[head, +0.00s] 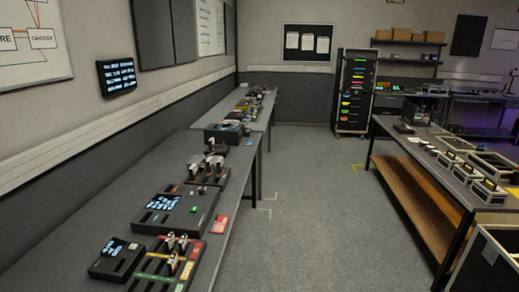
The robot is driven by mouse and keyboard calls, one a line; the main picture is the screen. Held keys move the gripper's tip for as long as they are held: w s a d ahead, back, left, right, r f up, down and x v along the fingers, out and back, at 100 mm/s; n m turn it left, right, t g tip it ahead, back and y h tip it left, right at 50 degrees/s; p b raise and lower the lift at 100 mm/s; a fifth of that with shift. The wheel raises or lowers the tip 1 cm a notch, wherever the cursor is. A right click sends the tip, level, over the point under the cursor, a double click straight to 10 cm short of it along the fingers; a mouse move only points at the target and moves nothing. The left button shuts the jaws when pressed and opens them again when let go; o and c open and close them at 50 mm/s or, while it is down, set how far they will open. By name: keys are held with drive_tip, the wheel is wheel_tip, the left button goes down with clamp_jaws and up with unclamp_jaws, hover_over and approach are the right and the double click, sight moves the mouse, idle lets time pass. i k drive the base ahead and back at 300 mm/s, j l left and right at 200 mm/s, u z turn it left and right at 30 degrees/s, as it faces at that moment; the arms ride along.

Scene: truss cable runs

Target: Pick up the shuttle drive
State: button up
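I cannot tell which object is the shuttle drive; nothing readable marks it. Small upright pieces with white and dark parts (171,241) stand in a dark rack with coloured strips (151,265) on the left bench, near the bottom of the view. Similar small pieces stand in another dark rack (207,176) farther back. A smaller dark unit with a screen (117,259) sits left of the near rack. My gripper is not in view.
The long left bench (95,212) runs along the wall, with a red card (221,224) near its edge. A right bench (440,170) carries several grey frames. The grey floor aisle (310,200) between them is clear. A tall dark rack (354,90) stands at the back.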

sight(219, 162)
drive_tip(key=i+l, duration=0.2)
drive_tip(key=i, duration=0.35)
drive_tip(key=i+l, duration=0.2)
drive_tip(key=i, duration=0.35)
drive_tip(key=i+l, duration=0.15)
drive_tip(key=i, duration=0.4)
drive_tip(key=i+l, duration=0.2)
drive_tip(key=i, duration=0.35)
drive_tip(key=i+l, duration=0.2)
drive_tip(key=i, duration=0.35)
drive_tip(key=i+u, duration=0.25)
drive_tip(key=u, duration=0.15)
drive_tip(key=i+u, duration=0.2)
drive_tip(key=u, duration=0.25)
drive_tip(key=i+l+u, duration=0.1)
drive_tip(key=i+u, duration=0.15)
drive_tip(key=u, duration=0.15)
drive_tip(key=i+l+u, duration=0.2)
drive_tip(key=u, duration=0.2)
drive_tip(key=i+l+u, duration=0.15)
drive_tip(key=u, duration=0.3)
drive_tip(key=i+l+u, duration=0.1)
drive_tip(key=l+u, duration=0.3)
drive_tip(key=i+l+u, duration=0.15)
drive_tip(key=u, duration=0.25)
drive_tip(key=i+l+u, duration=0.2)
drive_tip(key=u, duration=0.2)
